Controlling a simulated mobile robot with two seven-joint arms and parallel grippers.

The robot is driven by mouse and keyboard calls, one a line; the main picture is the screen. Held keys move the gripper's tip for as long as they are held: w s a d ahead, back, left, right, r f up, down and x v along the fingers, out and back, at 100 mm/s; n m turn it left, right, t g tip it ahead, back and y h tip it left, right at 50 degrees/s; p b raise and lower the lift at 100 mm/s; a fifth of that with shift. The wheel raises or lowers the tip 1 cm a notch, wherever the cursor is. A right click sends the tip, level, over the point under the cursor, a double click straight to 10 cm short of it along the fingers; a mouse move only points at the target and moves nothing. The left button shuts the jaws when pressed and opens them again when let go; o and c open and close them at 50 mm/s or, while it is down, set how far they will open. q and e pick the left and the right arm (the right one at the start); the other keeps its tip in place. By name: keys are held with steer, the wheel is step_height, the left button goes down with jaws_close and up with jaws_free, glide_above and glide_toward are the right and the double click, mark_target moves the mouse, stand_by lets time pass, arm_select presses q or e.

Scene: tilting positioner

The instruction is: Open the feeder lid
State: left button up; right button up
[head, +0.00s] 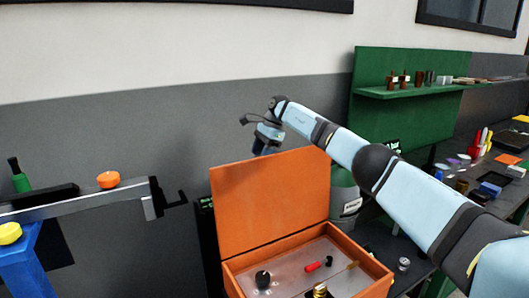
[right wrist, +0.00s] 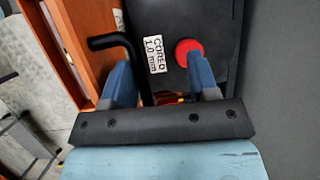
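The orange box (head: 350,287) stands low in the middle of the head view. Its orange lid (head: 265,200) stands raised upright at the back left, showing the panel inside. My right gripper (head: 264,137) is above and behind the lid's top edge in the head view. In the right wrist view my right gripper (right wrist: 160,85) has its two blue fingers well apart. A black bent rod (right wrist: 128,50) passes by the left finger; contact cannot be told. Beyond lies a black surface with a red round knob (right wrist: 187,50) and a white "CORED 1.0 mm" label (right wrist: 154,52). My left gripper is out of view.
A metal bar (head: 90,203) with an orange knob (head: 108,179) and a blue stand (head: 22,265) are at left. A grey-green canister (head: 345,200) stands behind the box. A green shelf board (head: 420,70) and a cluttered bench are at right.

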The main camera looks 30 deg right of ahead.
steer(key=shift+o, duration=0.5)
steer(key=shift+w+f, duration=0.25)
steer(key=shift+f, duration=0.2)
steer(key=shift+s+r, duration=0.15)
steer(key=shift+c, duration=0.5)
steer(key=shift+r, duration=0.1)
steer(key=v, duration=1.3)
steer(key=shift+d+r+b, duration=0.15)
steer(key=shift+r+b, duration=0.15)
